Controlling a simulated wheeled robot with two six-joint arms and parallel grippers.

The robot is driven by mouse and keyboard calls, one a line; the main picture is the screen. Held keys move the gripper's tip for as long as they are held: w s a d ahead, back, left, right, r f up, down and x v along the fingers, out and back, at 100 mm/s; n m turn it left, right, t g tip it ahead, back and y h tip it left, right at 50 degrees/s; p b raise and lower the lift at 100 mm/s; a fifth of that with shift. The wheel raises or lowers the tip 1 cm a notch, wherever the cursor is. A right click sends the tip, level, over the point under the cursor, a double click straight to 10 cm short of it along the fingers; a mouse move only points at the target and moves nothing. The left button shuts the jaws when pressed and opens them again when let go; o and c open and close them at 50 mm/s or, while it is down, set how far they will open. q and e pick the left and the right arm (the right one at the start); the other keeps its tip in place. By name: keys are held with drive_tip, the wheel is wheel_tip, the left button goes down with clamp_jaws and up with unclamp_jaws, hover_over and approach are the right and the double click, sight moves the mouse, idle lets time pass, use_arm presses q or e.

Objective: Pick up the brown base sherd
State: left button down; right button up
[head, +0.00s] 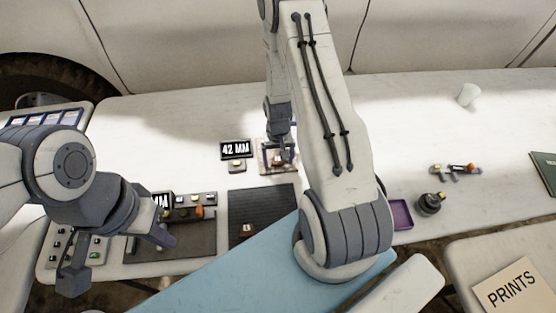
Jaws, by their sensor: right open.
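A small brown piece (248,229), which may be the brown base sherd, lies on the dark ribbed mat (262,205) in the middle of the table. It is too small to identify surely. My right gripper (283,156) is open, beyond that mat, low over a small tan-edged tray (265,170). The gripper and arm hide most of what is there. My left gripper (160,238) is above a dark grey tray at the left; its fingertips are too unclear to show whether it is open.
A 42 MM display (236,149) stands left of my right gripper. A tray of small pieces (188,206) lies at the left. A purple tray (401,214), a dark round object (430,204) and a white cup (468,94) are at the right. The back right table is mostly clear.

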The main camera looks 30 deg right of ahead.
clamp_jaws()
drive_tip(key=shift+r, duration=0.15)
